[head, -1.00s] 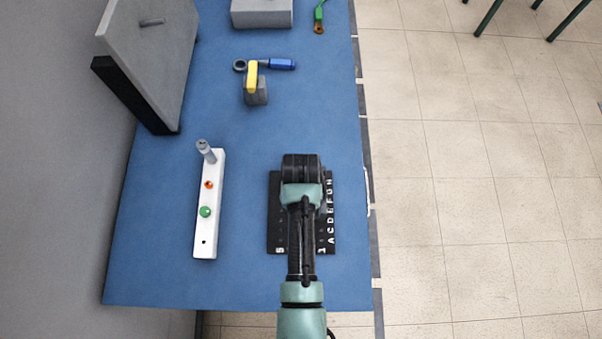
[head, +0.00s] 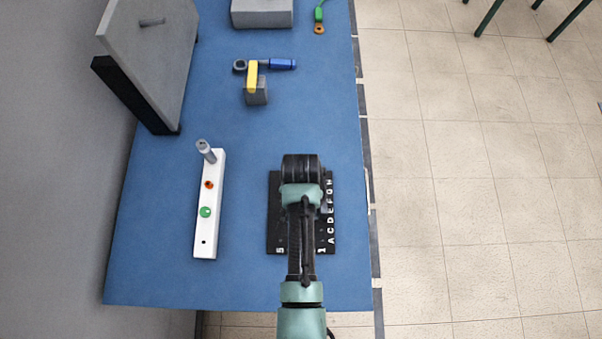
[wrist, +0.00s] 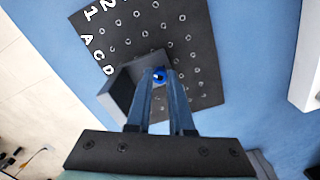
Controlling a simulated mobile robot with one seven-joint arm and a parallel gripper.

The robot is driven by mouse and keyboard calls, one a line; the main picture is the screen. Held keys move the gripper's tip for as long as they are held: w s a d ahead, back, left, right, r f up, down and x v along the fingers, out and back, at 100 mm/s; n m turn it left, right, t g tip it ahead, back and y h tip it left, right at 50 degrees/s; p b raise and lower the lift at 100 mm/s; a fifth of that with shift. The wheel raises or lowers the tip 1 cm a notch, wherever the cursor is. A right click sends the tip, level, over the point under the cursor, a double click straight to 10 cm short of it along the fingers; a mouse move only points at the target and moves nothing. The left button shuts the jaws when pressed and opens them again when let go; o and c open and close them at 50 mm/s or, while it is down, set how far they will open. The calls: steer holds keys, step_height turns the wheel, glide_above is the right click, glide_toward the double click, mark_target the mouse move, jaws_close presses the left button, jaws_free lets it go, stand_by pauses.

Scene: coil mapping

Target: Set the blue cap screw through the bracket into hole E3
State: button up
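The black hole plate (head: 273,225) lies on the blue table under my arm, with white letters and numbers along its edges. In the wrist view the plate (wrist: 195,50) shows rows of holes. A grey angle bracket (wrist: 118,92) stands on the plate, its upright wall left of my fingers. The blue cap screw (wrist: 159,74) is at the bracket, its head between my fingertips. My gripper (wrist: 158,78) is shut on the screw head. The screw's shank and the hole under it are hidden. In the head view my gripper (head: 302,170) hides the screw and most of the bracket.
Left of the plate is a white strip (head: 208,225) with a grey post, an orange screw and a green screw.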

steer(key=o, duration=0.5)
step_height(320, 180, up, 13)
steer(key=b, duration=0.2)
steer(key=w+r+n+t+b, duration=0.1)
steer(key=w+r+t+b, duration=0.1)
steer(key=w+r+t, duration=0.65)
steer(key=w+r+n+t+b, duration=0.1)
steer(key=w+r+t, duration=0.3)
steer(key=r, duration=0.5)
steer(key=w+r+n+t+b, duration=0.1)
steer(key=w+r+t, duration=0.1)
steer(key=w+r, duration=0.55)
steer(key=s+r+t+b, duration=0.1)
steer(key=s+r+t, duration=0.3)
steer(key=r, duration=0.6)
steer(key=s+r+n+t+b, duration=0.1)
steer(key=s+r+t, duration=0.3)
steer(key=r, duration=0.6)
steer(key=s+r+n+t+b, duration=0.1)
steer(key=s+r+t, duration=0.4)
steer(key=s+r, duration=0.3)
step_height(320, 180, up, 3)
steer(key=shift+f, duration=0.15)
